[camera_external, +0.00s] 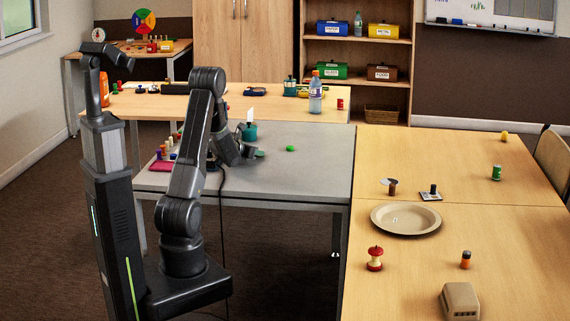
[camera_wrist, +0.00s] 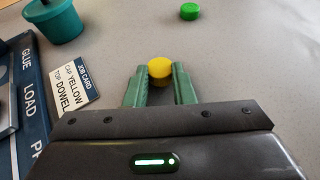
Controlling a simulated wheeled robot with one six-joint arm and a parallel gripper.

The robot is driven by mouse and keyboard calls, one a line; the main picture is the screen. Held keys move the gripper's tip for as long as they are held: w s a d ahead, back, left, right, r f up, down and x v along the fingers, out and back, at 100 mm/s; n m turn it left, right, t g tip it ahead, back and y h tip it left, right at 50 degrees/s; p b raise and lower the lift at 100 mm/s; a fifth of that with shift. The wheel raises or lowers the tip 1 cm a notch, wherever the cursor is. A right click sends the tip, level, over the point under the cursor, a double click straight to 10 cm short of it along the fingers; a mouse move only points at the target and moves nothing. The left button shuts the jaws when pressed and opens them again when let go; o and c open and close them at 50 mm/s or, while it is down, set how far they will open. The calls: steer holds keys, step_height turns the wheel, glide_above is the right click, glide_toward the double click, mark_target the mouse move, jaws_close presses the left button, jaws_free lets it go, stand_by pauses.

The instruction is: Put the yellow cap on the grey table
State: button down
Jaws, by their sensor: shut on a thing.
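The yellow cap (camera_wrist: 159,69) is a small round piece between the tips of my green fingers in the wrist view. My gripper (camera_wrist: 159,84) is shut on it. In the external view my gripper (camera_external: 258,154) is low over the grey table (camera_external: 300,167), near its back middle, and the cap cannot be made out there. The grey table top (camera_wrist: 240,60) fills the background of the wrist view. I cannot tell whether the cap touches it.
A green cap (camera_wrist: 190,11) lies on the grey table beyond my fingers, also in the external view (camera_external: 291,149). A teal pot (camera_wrist: 55,22), a job card (camera_wrist: 75,86) reading "cap yellow, top dowel" and a blue lettered board (camera_wrist: 32,95) are at left. The table's right part is clear.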

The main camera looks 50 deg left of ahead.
steer(key=shift+f, duration=0.2)
steer(key=c, duration=1.2)
jaws_free()
steer(key=shift+c, duration=0.2)
steer(key=shift+r, duration=0.15)
steer(key=shift+r, duration=0.2)
steer(key=p+v, duration=0.1)
steer(key=v, duration=1.1)
steer(key=shift+f, duration=0.1)
